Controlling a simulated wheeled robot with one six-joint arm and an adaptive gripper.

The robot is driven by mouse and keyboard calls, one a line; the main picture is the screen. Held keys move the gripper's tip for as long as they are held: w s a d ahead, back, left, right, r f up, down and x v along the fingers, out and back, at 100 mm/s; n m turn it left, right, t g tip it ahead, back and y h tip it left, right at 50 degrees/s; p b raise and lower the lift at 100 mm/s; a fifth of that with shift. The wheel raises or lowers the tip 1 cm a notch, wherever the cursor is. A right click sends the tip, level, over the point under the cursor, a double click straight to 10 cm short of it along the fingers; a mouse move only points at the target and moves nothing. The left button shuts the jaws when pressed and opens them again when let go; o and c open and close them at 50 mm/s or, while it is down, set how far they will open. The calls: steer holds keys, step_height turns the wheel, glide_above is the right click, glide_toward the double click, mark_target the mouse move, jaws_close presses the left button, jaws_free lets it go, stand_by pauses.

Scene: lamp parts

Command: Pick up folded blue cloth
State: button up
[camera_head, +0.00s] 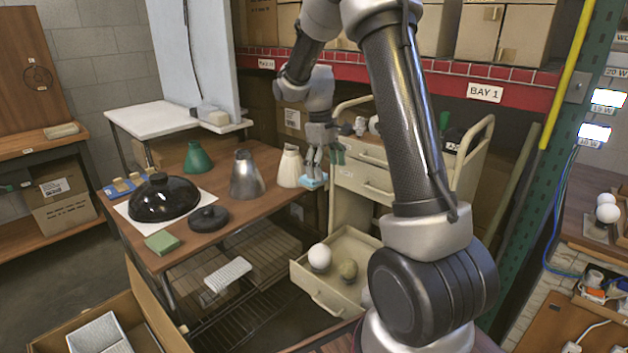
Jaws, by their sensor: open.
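The folded blue cloth (314,183) is a small light-blue piece at the right end of the brown table, beside a cream cone-shaped shade. My gripper (317,168) points down from my arm right at the cloth, with its fingers open. The fingers partly cover the cloth. At this size I cannot tell whether they touch it or are around it.
The brown table (225,213) also bears a cream shade (290,167), a metal shade (246,176), a green shade (197,158), a black dome (163,198) and a green block (162,242). A drawer cart (362,183) stands close at right, its lower drawer open.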

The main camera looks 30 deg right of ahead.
steer(key=w+d+f+n+h, duration=0.1)
steer(key=w+d+f+n, duration=0.3)
steer(key=w+f+n, duration=0.65)
steer(key=w+r+n, duration=0.1)
steer(key=w, duration=0.3)
steer(key=w+d+r+n+t, duration=0.1)
steer(key=w+n, duration=0.1)
steer(key=w, duration=0.2)
steer(key=w+r+n+t, duration=0.1)
steer(key=w, duration=0.4)
steer(key=shift+d+r+n+h, duration=0.1)
steer(key=shift+d+n+h, duration=0.15)
steer(key=shift+d+h, duration=0.15)
steer(key=shift+n, duration=1.1)
steer(key=x, duration=0.7)
steer(key=shift+s+d+f, duration=0.15)
steer(key=shift+s+f, duration=0.1)
steer(key=shift+f, duration=0.15)
steer(key=c, duration=1.1)
steer(key=shift+r, duration=0.1)
